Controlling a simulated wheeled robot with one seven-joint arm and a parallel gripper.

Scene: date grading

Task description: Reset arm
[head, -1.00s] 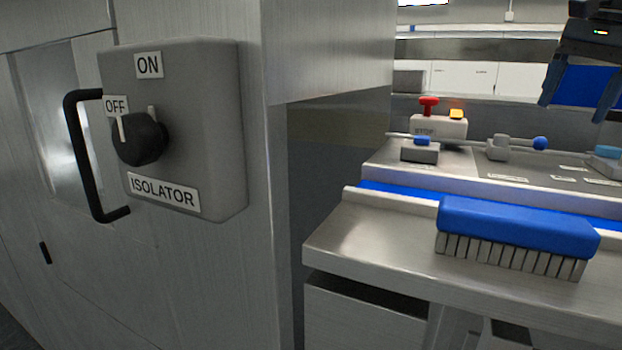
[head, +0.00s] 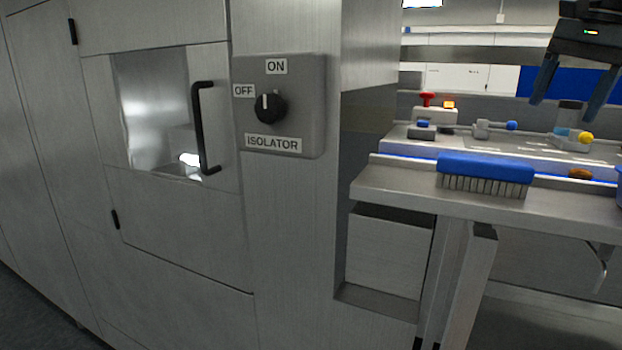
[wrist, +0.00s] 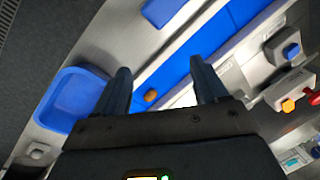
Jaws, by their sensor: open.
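My gripper (head: 563,85) hangs at the upper right of the head view, above the workbench, with its two dark blue-grey fingers apart. In the wrist view my gripper (wrist: 163,84) is open and nothing is between its fingertips. Below it a small brown date (wrist: 151,96) lies by the blue belt (wrist: 203,62); in the head view a brown date (head: 580,174) lies on the belt right of the brush. The rest of my arm is mostly out of the head view.
A blue brush (head: 486,172) lies at the bench's front edge (head: 400,184). Levers and a red stop button (head: 427,99) stand behind it. A blue tray (wrist: 72,97) shows in the wrist view.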

